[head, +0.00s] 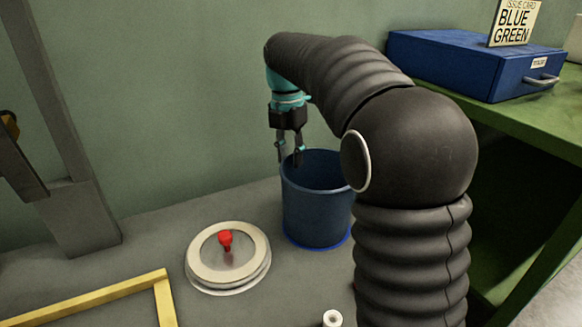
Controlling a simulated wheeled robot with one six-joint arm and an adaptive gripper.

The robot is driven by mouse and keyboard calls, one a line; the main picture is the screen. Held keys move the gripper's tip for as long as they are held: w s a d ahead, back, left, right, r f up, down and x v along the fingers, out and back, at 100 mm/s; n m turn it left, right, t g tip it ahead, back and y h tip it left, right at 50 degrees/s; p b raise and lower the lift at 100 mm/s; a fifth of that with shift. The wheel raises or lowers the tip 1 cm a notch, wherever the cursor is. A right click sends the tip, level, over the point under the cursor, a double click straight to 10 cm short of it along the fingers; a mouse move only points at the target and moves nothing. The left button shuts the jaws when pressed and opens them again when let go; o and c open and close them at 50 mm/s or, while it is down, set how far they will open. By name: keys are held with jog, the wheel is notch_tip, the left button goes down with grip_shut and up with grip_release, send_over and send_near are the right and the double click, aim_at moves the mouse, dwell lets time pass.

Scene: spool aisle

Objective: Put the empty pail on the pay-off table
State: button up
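A blue pail (316,209) stands upright on the grey surface, inside a bright blue ring marking. The part of its inside that shows looks empty; its bottom is hidden. My gripper (289,162) points down at the pail's left rim, its two fingers apart. The right finger overlaps the pail's mouth and the left finger is beside the rim. I cannot tell whether either touches it. A low round cream-rimmed plate (203,269) with a red knob (225,238) lies left of the pail. Nothing is labelled as the pay-off table.
A green bench (560,125) at right bears a blue drawer box (450,62) and an issue card (514,22) reading BLUE GREEN. A yellow frame marking (100,295) lies front left. A grey post (75,205) stands left. A small white spool (332,318) is at the front.

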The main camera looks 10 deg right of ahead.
notch_tip(320, 180, up, 7)
jog(key=shift+f+p, duration=0.2)
jog(key=shift+p, duration=0.4)
jog(key=s+d+f+m+t, duration=0.1)
jog(key=s+d+m+t, duration=0.25)
jog(key=s+m, duration=1.15)
jog(key=s+d+f+m+t, duration=0.2)
jog(key=s+f+m, duration=0.8)
jog(key=s+m, duration=0.2)
jog(key=shift+s+f, duration=0.3)
jog(key=shift+s, duration=0.6)
jog(key=shift+t, duration=0.25)
